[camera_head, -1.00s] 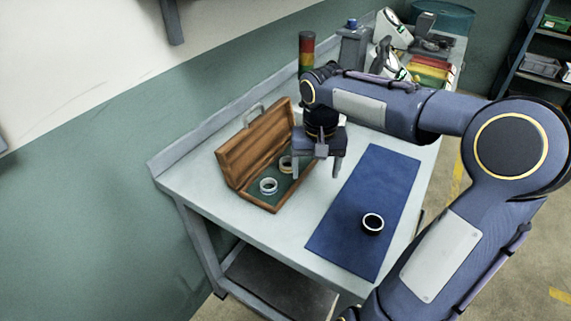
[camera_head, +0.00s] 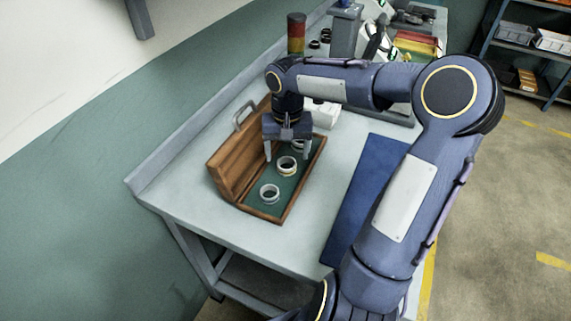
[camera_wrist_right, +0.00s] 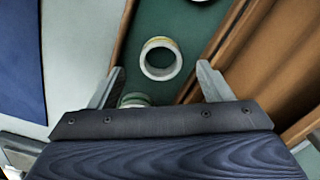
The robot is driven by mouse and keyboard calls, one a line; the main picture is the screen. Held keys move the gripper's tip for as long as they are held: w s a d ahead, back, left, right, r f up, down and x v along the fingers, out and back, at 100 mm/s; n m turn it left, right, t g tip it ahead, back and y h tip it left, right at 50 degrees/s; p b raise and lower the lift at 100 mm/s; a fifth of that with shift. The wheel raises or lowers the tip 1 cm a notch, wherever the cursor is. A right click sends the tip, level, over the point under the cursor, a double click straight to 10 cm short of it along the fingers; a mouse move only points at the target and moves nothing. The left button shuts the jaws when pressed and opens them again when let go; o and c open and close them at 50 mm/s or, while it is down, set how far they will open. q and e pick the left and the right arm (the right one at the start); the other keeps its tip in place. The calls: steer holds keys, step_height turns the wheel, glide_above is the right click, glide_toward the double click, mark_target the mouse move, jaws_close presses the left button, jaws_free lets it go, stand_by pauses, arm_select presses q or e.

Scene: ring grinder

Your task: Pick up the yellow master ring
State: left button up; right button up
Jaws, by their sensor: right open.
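The yellow master ring (camera_head: 287,174), pale with a yellow band, lies in the middle of the open wooden case's green lining. It also shows in the right wrist view (camera_wrist_right: 161,76), ahead of and between the fingertips. My right gripper (camera_head: 288,156) is open and empty, pointing down over the case, with its fingers above and around the ring's area, not visibly touching it. In the right wrist view the gripper (camera_wrist_right: 160,82) frames the ring. My left gripper is not in view.
A silver ring (camera_head: 269,201) lies nearer the case's front end. Another ring (camera_wrist_right: 134,101), with a greenish band, is partly hidden by the gripper. The case's raised lid (camera_head: 228,168) stands close on the left. The blue mat (camera_head: 352,210) is partly covered by my arm.

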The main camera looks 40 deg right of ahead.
mark_target(287, 159)
step_height(287, 159, down, 3)
steer(key=shift+f, duration=0.15)
steer(key=shift+c, duration=0.3)
steer(key=c, duration=1.1)
